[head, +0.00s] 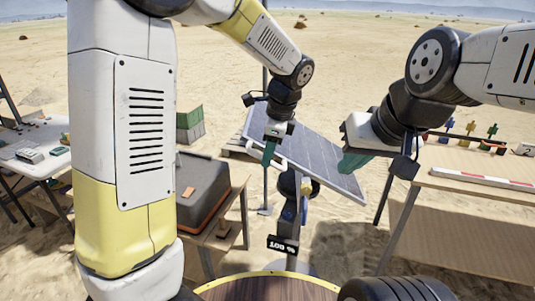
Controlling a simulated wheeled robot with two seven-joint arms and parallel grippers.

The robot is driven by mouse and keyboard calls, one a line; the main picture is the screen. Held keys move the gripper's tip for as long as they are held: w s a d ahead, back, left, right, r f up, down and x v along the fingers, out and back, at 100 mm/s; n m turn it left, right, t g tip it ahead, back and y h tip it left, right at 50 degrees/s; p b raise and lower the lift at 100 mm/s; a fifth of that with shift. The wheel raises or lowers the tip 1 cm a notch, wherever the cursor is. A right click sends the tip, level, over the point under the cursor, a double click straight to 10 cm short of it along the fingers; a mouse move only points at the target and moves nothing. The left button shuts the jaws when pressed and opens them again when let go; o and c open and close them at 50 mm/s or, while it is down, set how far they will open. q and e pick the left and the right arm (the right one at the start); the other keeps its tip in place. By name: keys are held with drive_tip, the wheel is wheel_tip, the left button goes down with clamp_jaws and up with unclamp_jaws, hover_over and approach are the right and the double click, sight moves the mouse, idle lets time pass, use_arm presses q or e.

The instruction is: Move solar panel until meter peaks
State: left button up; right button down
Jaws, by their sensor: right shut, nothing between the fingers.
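The dark blue solar panel (325,150) is tilted on a post stand (291,215) between my two arms. A small black box with white characters (283,245) is low on the stand; I cannot tell whether it is the meter, and its characters are too small to read surely. My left gripper (268,153), with teal fingers, is at the panel's left part, beside a small white handle-like piece (281,163). Whether it grips that piece is unclear. My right gripper (352,163) is shut and empty at the panel's right side, overlapping its edge in view.
A table with a dark case (203,188) stands left of the panel. A table (450,169) at right bears a red-and-white bar (487,177) and several small coloured pieces. Another table (40,168) is at far left. Open sand lies behind.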

use_arm(q)
drive_tip(key=shift+v, duration=2.3)
drive_tip(key=s+a+r+n+t+h, duration=0.2)
drive_tip(key=s+a+n, duration=0.5)
drive_tip(key=s+n, duration=0.2)
drive_tip(key=s+a+r+n+t+h, duration=0.2)
drive_tip(key=s+a+n, duration=0.5)
drive_tip(key=s+n, duration=0.2)
drive_tip(key=shift+r+n+h, duration=0.3)
drive_tip(key=shift+r, duration=0.1)
